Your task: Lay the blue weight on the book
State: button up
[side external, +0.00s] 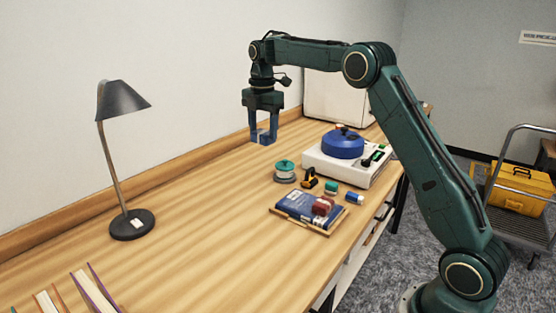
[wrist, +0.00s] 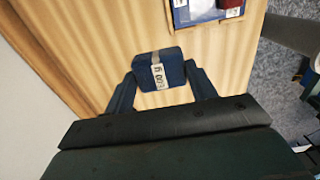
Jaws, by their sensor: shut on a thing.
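My gripper (side external: 264,136) is shut on the blue weight (side external: 261,138) and holds it above the table, toward the wall side. In the wrist view the blue weight (wrist: 158,71) sits between my fingers (wrist: 160,80), with a pale printed label across it. The book (side external: 306,208) lies flat near the table's front edge, with a blue cover. A dark red block (side external: 321,207) lies on its right part. The book's corner also shows at the top of the wrist view (wrist: 196,12). My gripper is behind and to the left of the book, apart from it.
A green-topped spool (side external: 285,171), a yellow and black item (side external: 309,178) and small blue and green pieces (side external: 355,198) stand near the book. A white device with a blue round top (side external: 343,144) is behind. A lamp (side external: 131,224) stands at left. The table's middle is clear.

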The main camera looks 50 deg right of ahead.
jog(key=s+d+r, duration=0.1)
jog(key=s+d, duration=0.4)
jog(key=s, duration=0.3)
jog(key=shift+s+d, duration=0.2)
jog(key=shift+s, duration=0.15)
jog(key=shift+r, duration=0.1)
send_over(297, 200)
notch_tip(297, 200, down, 16)
jog(key=shift+r, duration=0.1)
jog(key=shift+f, duration=2.1)
jog(key=shift+f, duration=0.2)
jog(key=o, duration=1.3)
jog(key=shift+s, duration=0.1)
jog(key=shift+o, duration=0.2)
jog(key=shift+r, duration=0.1)
